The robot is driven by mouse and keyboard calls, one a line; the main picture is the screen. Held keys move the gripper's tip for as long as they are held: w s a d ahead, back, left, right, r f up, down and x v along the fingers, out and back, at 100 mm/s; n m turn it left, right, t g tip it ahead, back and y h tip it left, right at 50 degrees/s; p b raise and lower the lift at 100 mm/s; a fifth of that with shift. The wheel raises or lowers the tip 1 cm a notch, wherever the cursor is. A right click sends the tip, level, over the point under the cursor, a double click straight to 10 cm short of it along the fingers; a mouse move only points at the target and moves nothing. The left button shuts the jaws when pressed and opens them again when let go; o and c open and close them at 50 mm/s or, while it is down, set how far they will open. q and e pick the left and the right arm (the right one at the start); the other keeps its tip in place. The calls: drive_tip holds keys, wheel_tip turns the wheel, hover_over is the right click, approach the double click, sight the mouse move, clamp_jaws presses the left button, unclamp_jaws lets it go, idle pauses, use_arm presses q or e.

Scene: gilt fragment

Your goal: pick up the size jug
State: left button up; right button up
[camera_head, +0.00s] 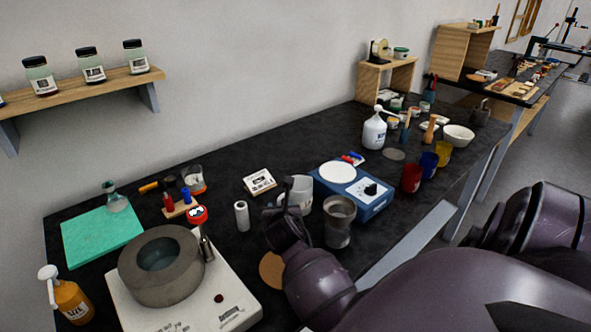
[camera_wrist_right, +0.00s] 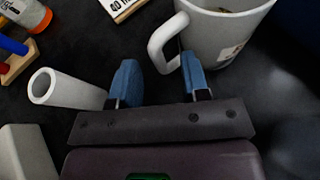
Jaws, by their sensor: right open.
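A white jug (camera_head: 299,187) with a handle stands on the dark bench, partly hidden behind my right gripper in the head view. I take it as the size jug. In the right wrist view the jug (camera_wrist_right: 225,35) is at the top right, its handle (camera_wrist_right: 157,45) towards the gripper and a small label partly visible. My right gripper (camera_wrist_right: 160,80) is open, with two blue fingertips. The handle appears between the fingertips, closer to the right one; I cannot tell the depth or any contact. In the head view the right gripper (camera_head: 284,228) is in front of the jug. My left gripper is not in view.
A white tube (camera_wrist_right: 65,90) lies close to the left fingertip. A grey metal cup (camera_head: 338,222) and a blue scale (camera_head: 352,190) stand right of the jug. A stone-coloured round basin (camera_head: 150,282) and an orange pump bottle (camera_head: 73,302) are at the left.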

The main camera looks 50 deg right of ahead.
drive_tip(key=shift+w+d+f, duration=0.15)
drive_tip(key=shift+w+d, duration=0.1)
drive_tip(key=shift+w, duration=0.05)
clamp_jaws()
idle(0.5)
